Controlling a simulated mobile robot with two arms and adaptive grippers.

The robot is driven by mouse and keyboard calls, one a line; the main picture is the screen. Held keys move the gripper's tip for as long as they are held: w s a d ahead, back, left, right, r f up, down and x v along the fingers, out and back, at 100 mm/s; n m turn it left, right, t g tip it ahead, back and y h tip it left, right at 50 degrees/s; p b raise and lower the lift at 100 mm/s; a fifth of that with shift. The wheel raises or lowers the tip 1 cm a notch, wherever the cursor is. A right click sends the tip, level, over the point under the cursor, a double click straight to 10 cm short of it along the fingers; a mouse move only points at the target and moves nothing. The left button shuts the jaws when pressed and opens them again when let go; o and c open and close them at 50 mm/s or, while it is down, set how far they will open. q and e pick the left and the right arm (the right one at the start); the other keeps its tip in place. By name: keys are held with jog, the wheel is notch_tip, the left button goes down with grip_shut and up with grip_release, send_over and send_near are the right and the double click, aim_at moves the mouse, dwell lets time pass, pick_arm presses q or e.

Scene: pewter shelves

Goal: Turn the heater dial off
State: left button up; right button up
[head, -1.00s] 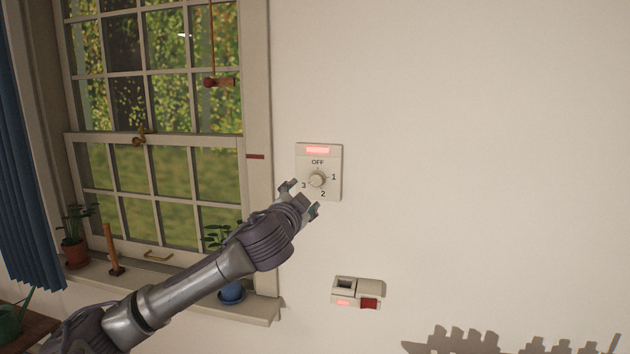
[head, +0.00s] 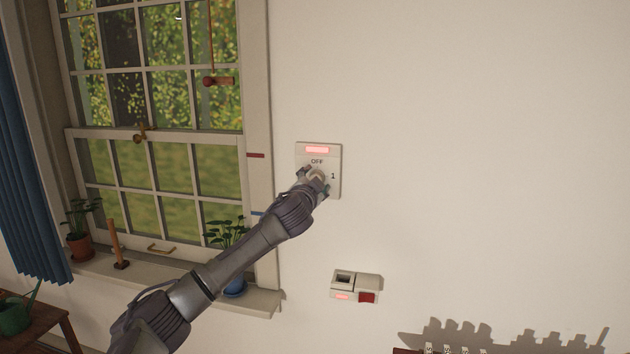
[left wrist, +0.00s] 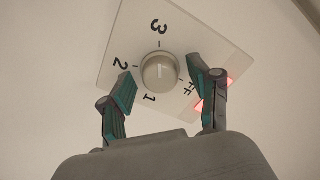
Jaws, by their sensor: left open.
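The heater dial is a round pale knob (left wrist: 160,71) on a cream wall plate (head: 334,188) marked OFF, 1, 2 and 3. A red light (head: 317,149) glows at the plate's top. My left gripper (head: 312,178) is at the plate, in front of the knob, and hides 2 and 3 in the head view. In the left wrist view its fingers are open, one on each side of the knob, with gaps visible. One finger partly covers the OFF label. I cannot tell for sure which mark the knob points to. My right gripper is not in view.
A second wall box (head: 355,287) with a red switch is below the plate. The window (head: 155,140) is at left, its sill (head: 190,275) holding potted plants and a wooden-handled tool. The wall to the right is bare.

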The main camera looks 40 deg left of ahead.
pick_arm(q)
jog(key=shift+c, duration=0.2)
jog(key=c, duration=1.1)
